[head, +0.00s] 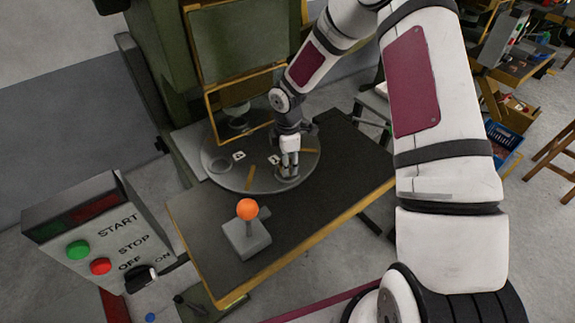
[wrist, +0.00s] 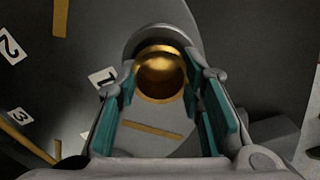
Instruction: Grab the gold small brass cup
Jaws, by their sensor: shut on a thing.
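The gold small brass cup (wrist: 160,72) shows in the wrist view between the two teal-padded fingers of my gripper (wrist: 160,100). Its round rim and hollow inside face the camera. A grey ring-shaped holder (wrist: 150,32) shows around its far side. My gripper is shut on the cup. In the head view my gripper (head: 289,165) is low over the right part of the round grey turntable (head: 245,182). The cup is hidden or too small to make out there. I cannot tell whether the cup still touches the turntable.
Numbered white tags (head: 239,156) and brass strips lie on the turntable. An orange-knobbed lever box (head: 246,240) stands on the dark table (head: 345,170) in front. A control panel (head: 110,240) with green and red buttons is at the left. A green press frame (head: 165,60) rises behind.

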